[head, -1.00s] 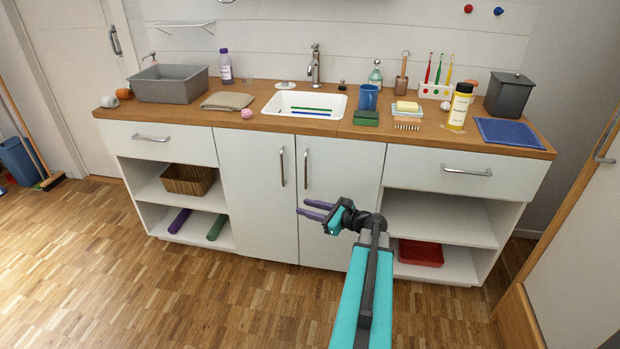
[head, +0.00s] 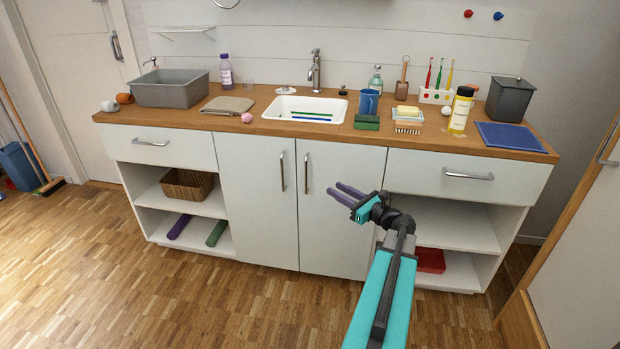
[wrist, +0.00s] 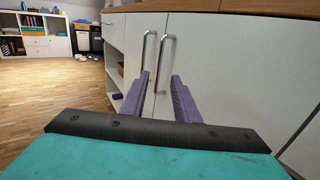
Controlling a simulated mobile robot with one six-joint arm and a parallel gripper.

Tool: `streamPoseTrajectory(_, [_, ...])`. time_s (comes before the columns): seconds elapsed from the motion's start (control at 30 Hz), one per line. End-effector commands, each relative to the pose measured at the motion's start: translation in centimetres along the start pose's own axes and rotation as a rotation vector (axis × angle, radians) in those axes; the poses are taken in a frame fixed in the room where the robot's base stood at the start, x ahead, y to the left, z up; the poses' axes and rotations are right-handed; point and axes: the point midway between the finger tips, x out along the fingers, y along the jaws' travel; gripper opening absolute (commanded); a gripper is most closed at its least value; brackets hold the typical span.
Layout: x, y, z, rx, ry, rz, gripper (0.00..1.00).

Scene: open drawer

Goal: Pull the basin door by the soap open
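Two white basin doors are shut below the white sink. The right door (head: 330,235) is the one nearer the yellow soap (head: 407,109), which lies on a dish on the counter. Its upright metal handle (head: 306,172) is near its left edge; it also shows in the wrist view (wrist: 174,40). The left door (head: 258,225) has its own handle (head: 282,171), seen in the wrist view (wrist: 147,48) too. My gripper (head: 334,190) is open and empty in front of the right door, right of its handle in the head view. In the wrist view, the right handle appears between the purple fingertips (wrist: 161,77), beyond them.
A drawer with a handle (head: 468,176) and open shelves holding a red tray (head: 431,260) are on the right. A drawer (head: 160,145) and shelves with a basket (head: 187,184) are on the left. The wooden floor (head: 200,300) in front is clear.

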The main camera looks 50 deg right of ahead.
Motion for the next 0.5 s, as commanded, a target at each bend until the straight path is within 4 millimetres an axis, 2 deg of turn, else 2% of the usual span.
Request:
streamPoseTrajectory(0.17, [1.8, -0.1, 0.0, 0.000, -0.001, 0.002, 0.28])
streamPoseTrajectory(0.5, [6.6, -0.1, 0.0, 0.000, -0.001, 0.002, 0.28])
